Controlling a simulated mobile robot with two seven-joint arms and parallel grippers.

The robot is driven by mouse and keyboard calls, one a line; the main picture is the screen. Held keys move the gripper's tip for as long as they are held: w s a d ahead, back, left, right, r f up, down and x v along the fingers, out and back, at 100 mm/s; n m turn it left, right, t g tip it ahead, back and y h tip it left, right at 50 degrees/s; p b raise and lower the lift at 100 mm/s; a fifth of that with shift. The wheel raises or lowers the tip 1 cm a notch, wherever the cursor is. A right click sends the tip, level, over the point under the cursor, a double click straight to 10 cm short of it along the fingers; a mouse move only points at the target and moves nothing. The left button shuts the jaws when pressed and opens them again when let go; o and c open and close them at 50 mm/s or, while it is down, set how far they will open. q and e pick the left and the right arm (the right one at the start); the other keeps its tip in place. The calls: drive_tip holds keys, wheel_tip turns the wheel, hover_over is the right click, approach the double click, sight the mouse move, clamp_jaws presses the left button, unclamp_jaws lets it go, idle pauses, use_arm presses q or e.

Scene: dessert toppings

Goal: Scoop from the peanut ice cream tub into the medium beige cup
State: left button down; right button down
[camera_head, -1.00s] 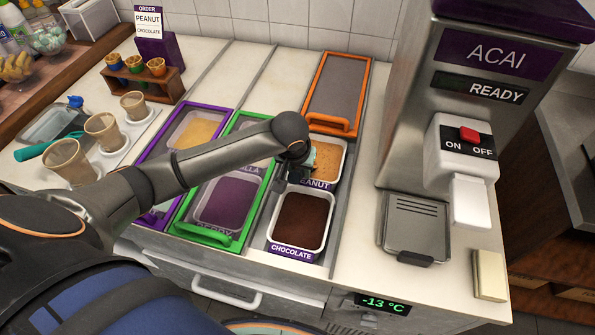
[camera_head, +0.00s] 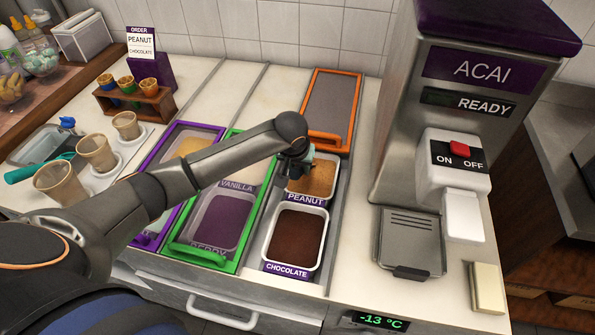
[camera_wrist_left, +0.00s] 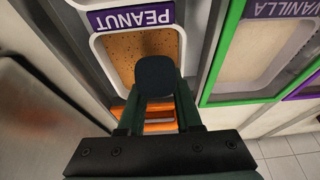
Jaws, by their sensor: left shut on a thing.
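The peanut tub (camera_head: 321,176), filled with tan ice cream, sits behind the chocolate tub. It also shows in the left wrist view (camera_wrist_left: 125,52), with specks on its surface. My left gripper (camera_head: 291,176) is over the left part of this tub, shut on a dark, rounded piece (camera_wrist_left: 155,76) that looks like part of a scoop. The scoop's bowl and any load in it cannot be made out. The medium beige cup (camera_head: 96,153) stands upright between a larger and a smaller beige cup on the left counter. My right gripper is out of view.
The chocolate tub (camera_head: 297,238) is in front of the peanut tub. Green-framed vanilla and berry tubs lie left of it. An orange-framed lid (camera_head: 331,105) is behind. The acai machine (camera_head: 455,130) stands right. A turquoise-handled utensil (camera_head: 25,174) lies near the cups.

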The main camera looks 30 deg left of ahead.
sight(295, 170)
use_arm(q)
drive_tip(key=shift+s+d+f+t+y, duration=0.1)
drive_tip(key=shift+s+f+t+y, duration=0.25)
drive_tip(key=shift+s+t, duration=0.45)
drive_tip(key=shift+w+r+t, duration=0.1)
drive_tip(key=shift+r+t, duration=0.2)
drive_tip(key=shift+r, duration=0.1)
drive_tip(key=shift+s+d+r, duration=0.1)
drive_tip(key=shift+s+r, duration=0.1)
drive_tip(key=shift+r, duration=0.65)
drive_tip(key=shift+s+d+r, duration=0.1)
drive_tip(key=shift+s+r, duration=0.15)
drive_tip(key=shift+r, duration=0.55)
drive_tip(key=shift+s+r, duration=0.2)
drive_tip(key=shift+r, duration=0.65)
drive_tip(key=shift+w+r+v, duration=0.1)
drive_tip(key=shift+w+v, duration=0.05)
drive_tip(key=shift+v, duration=0.6)
drive_tip(key=shift+w+r+v, duration=0.1)
drive_tip(key=shift+w+v, duration=0.05)
drive_tip(key=shift+v, duration=0.55)
drive_tip(key=shift+w+r+v, duration=0.1)
drive_tip(key=shift+w+v, duration=0.05)
drive_tip(key=shift+v, duration=0.6)
drive_tip(key=shift+a, duration=0.1)
